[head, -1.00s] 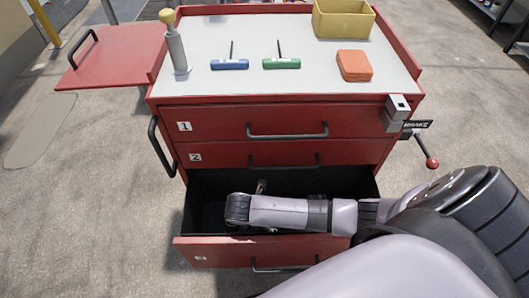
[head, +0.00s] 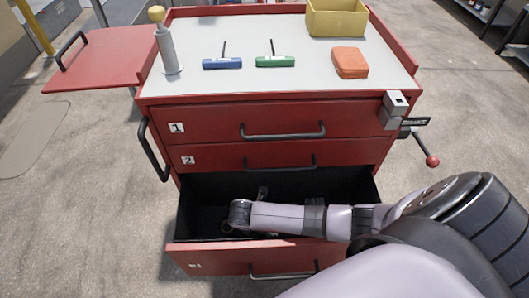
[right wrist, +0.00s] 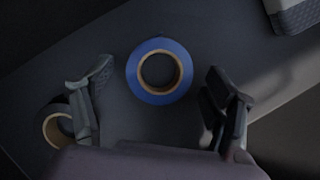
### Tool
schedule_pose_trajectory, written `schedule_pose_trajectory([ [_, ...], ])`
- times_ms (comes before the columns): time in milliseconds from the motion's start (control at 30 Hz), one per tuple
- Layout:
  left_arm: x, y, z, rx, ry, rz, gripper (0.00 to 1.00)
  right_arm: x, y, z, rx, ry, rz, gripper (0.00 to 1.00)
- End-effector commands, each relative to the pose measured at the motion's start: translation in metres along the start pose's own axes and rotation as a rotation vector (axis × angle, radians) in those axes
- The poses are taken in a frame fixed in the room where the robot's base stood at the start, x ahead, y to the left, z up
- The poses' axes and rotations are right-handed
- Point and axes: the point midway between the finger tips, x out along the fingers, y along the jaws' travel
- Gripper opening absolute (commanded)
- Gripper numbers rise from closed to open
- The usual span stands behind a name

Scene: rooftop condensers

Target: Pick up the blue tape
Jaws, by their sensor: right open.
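The blue tape (right wrist: 160,71) is a roll lying flat on the dark floor of the open bottom drawer (head: 290,253). It shows in the right wrist view, ahead of and between the fingers. My right gripper (right wrist: 158,108) is open and empty, with one finger on each side of the roll's line. In the head view my right arm reaches down into the drawer, and the gripper (head: 236,228) is mostly hidden there. The blue roll cannot be made out in the head view. My left gripper is not in view.
A dark tape roll (right wrist: 57,127) lies beside the left finger in the drawer. A grey object (right wrist: 294,14) is at the upper right. The red cart (head: 285,118) has T-handle tools, an orange block (head: 350,62) and a yellow bin (head: 337,20) on top.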

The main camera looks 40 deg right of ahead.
Motion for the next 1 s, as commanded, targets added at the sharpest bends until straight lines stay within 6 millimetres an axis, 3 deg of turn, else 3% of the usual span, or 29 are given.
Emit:
schedule_pose_trajectory([
  [200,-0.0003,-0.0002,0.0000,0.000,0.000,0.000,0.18,-0.0002,0.0000,-0.0001,0.000,0.000,0.000,0.78],
  [900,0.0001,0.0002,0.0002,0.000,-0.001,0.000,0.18,-0.0003,-0.0001,-0.0002,0.000,0.000,0.000,0.31],
  [1000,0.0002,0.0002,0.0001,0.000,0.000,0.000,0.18,-0.0003,0.0000,-0.0001,0.000,0.000,0.001,0.28],
])
